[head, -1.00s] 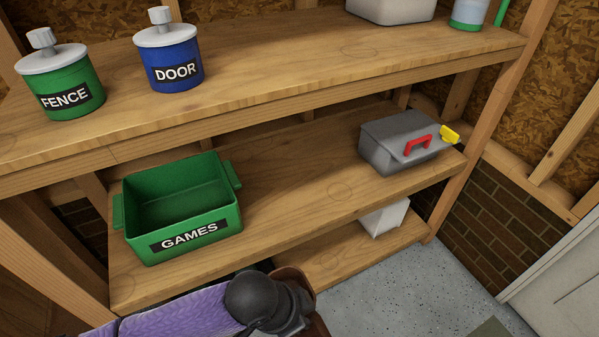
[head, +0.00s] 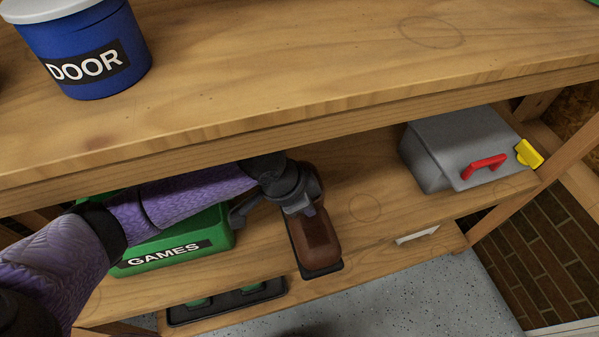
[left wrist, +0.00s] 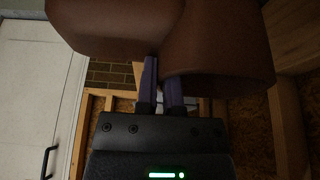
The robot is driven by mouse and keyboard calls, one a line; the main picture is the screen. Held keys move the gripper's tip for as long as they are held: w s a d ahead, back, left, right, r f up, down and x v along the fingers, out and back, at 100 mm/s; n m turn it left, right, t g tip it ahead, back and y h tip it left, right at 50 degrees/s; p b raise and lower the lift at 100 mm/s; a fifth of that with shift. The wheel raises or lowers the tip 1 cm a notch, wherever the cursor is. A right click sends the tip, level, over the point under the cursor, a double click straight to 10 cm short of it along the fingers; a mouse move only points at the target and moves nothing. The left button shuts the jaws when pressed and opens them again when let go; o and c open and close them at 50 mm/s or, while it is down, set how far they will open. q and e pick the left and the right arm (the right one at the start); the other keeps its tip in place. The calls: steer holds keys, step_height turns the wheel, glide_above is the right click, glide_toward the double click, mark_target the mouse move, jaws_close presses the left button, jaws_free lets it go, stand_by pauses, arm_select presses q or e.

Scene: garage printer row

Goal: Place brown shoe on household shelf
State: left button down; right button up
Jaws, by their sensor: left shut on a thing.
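The brown shoe (head: 318,238) is in my left gripper (head: 308,208), at the middle shelf level in the head view. Its toe points toward the front edge, and its dark sole shows along the edge. In the left wrist view the brown shoe (left wrist: 215,45) fills the top, with the left gripper's fingers (left wrist: 162,85) closed on its wall. The middle board of the household shelf (head: 375,180) lies behind and around the shoe. I cannot tell whether the sole touches the board. My right gripper is not in view.
A green GAMES bin (head: 185,245) stands left of the shoe, partly behind my left arm. A grey toolbox (head: 455,150) with a red handle stands right. Board between shoe and toolbox is clear. The upper board (head: 300,75) overhangs, carrying a blue DOOR canister (head: 85,50). A dark tray (head: 225,303) is below.

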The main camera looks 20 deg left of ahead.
arm_select(q)
steer(key=w+a+b, duration=0.1)
steer(key=w, duration=0.1)
steer(key=w+a+b, duration=0.1)
steer(key=w+a, duration=0.1)
steer(key=w, duration=0.1)
steer(key=w+a+b, duration=0.2)
steer(key=shift+w+a+f, duration=0.1)
steer(key=shift+w+f, duration=0.15)
steer(key=shift+w, duration=0.05)
steer(key=shift+w+f+b, duration=0.1)
steer(key=shift+f+b, duration=0.2)
steer(key=shift+b, duration=0.05)
step_height(320, 180, down, 3)
steer(key=shift+f+b, duration=0.1)
steer(key=shift+b, duration=1.15)
steer(key=shift+r, duration=0.4)
steer(key=c, duration=0.9)
jaws_free()
steer(key=shift+f+p, duration=0.1)
steer(key=shift+p, duration=0.2)
steer(key=shift+o, duration=0.7)
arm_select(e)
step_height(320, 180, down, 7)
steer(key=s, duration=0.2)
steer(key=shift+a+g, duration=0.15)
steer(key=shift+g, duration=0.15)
